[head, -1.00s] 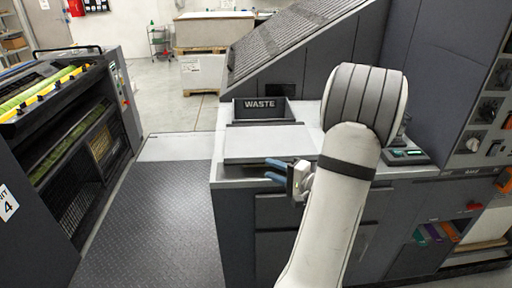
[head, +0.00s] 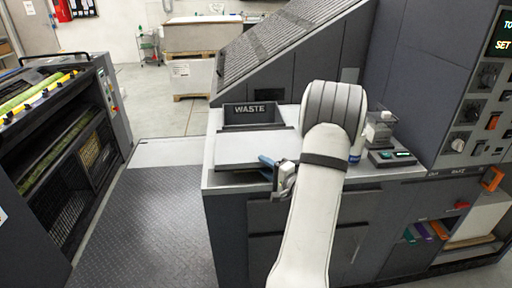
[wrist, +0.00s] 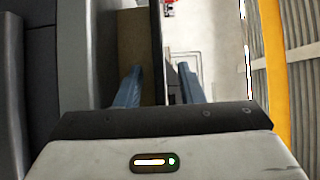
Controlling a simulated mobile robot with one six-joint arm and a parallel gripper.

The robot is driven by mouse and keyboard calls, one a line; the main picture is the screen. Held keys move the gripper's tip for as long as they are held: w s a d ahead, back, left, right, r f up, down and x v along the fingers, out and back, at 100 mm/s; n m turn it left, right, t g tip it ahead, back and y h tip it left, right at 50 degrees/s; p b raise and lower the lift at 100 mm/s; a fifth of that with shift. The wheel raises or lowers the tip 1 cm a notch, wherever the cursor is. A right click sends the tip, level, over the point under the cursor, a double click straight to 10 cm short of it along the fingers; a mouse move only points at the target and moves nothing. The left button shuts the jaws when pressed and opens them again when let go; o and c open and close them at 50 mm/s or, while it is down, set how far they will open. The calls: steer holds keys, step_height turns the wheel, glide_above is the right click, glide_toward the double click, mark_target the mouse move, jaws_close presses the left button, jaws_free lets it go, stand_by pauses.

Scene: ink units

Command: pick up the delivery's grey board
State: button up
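I cannot pick out the delivery's grey board for certain in either view. A pale grey flat panel (head: 250,149) lies on the bench top in front of the WASTE bin (head: 250,113), but I cannot tell if it is a board. My gripper (head: 268,168) is at the bench's front left edge, with its blue fingers pointing left.
A dark press unit (head: 60,160) with rollers stands at the left. The metal-plate floor (head: 155,215) between it and the bench cabinet (head: 225,230) is clear. A control panel (head: 480,110) rises at the right. A large pale stack (head: 202,36) stands on a pallet at the back.

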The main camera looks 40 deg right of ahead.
jaws_close()
stand_by(0.5)
